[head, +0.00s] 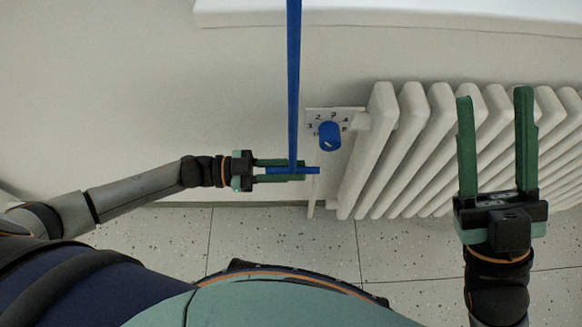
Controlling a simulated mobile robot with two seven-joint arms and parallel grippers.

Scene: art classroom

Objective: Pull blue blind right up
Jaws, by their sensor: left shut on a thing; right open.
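A blue pull cord or strip (293,80) hangs straight down from the top edge of the head view, with a short blue crossbar (309,170) at its lower end. My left gripper (300,170) reaches in from the left and is shut on the blue crossbar, its green fingers above and below it. My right gripper (495,95) is open and empty at the right, in front of the radiator, fingers pointing up the picture. The blind itself is not in view; only the blue cord and bar show.
A white ribbed radiator (407,137) fills the right side along the wall. Its blue valve knob (329,135) with a numbered plate sits just right of the cord. A white sill (400,12) runs along the top. The speckled tile floor (282,238) below is clear.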

